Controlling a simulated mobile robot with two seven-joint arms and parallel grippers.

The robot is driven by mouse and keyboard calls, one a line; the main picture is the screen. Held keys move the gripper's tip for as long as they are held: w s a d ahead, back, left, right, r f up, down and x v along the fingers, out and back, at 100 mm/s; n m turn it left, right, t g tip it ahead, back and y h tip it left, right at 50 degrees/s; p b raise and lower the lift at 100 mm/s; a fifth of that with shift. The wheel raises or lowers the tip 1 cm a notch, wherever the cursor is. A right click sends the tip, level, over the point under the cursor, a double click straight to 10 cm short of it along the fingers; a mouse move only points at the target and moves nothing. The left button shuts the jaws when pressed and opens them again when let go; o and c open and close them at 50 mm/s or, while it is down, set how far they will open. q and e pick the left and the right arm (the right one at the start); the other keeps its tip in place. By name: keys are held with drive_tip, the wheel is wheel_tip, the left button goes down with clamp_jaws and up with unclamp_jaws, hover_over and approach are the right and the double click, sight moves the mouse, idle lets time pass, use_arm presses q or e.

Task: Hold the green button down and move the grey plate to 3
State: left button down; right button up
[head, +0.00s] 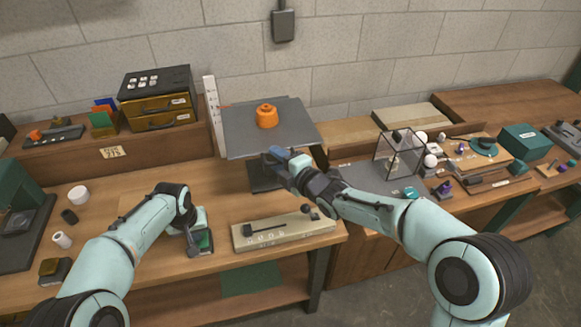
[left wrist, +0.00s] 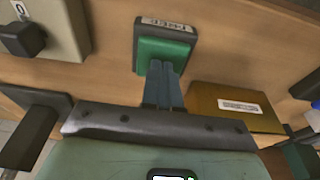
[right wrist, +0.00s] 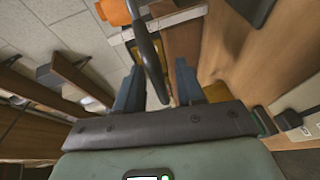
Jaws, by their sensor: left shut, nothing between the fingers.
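The green button (left wrist: 165,52) sits in a dark labelled housing on the bench. My left gripper (left wrist: 163,70) is shut and empty, its fingertips touching the button's face. In the head view the left gripper (head: 200,236) partly covers the button; how far it is pressed in I cannot tell. The grey plate (head: 245,135) is raised above the bench beside a white upright scale (head: 212,115), whose numbers are too small to read. My right gripper (head: 284,160) is at the plate's front edge. In the right wrist view its fingers (right wrist: 158,88) are open, with the plate's dark edge (right wrist: 148,50) between them.
An orange weight (head: 266,117) rests on the plate. A beige block with a dark slider knob (head: 265,227) lies in front. A drawer box (head: 157,97) stands at the back left. A clear case (head: 398,155) and small parts lie to the right.

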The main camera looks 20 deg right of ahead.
use_arm(q)
drive_tip(key=shift+s+f, duration=0.15)
drive_tip(key=shift+f, duration=0.2)
use_arm(e)
drive_tip(key=v, duration=1.1)
drive_tip(key=shift+s+d+r, duration=0.1)
drive_tip(key=shift+s+r, duration=0.05)
